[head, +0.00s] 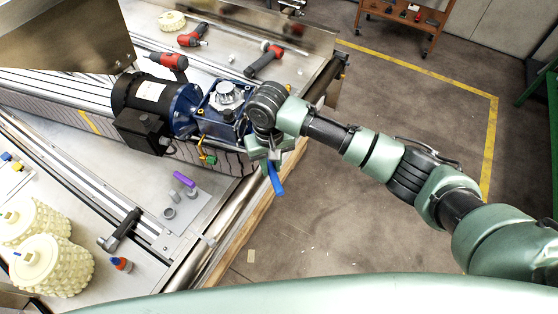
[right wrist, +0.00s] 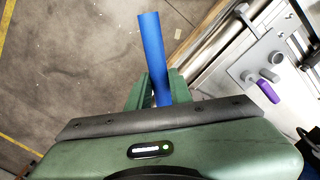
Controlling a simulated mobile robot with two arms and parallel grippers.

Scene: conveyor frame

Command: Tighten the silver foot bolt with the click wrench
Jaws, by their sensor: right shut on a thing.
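My right gripper (head: 266,156) is shut on a blue handle (head: 275,180), which looks like the click wrench's. In the right wrist view the handle (right wrist: 152,45) stands out between the two green fingers of the gripper (right wrist: 162,90). The wrench's head is hidden behind the gripper and wrist. The gripper is at the near right corner of the conveyor frame, beside the blue gearbox (head: 207,124). I cannot make out the silver foot bolt; my wrist covers part of the gearbox's right side. My left gripper is not in view.
A black motor (head: 146,94) adjoins the gearbox. Red-and-black power tools (head: 264,62) lie on the far surface. A grey plate (head: 190,212) with a purple-handled part (head: 184,179) and cream knobbly rollers (head: 55,266) are at left. Open floor (head: 400,90) lies to the right.

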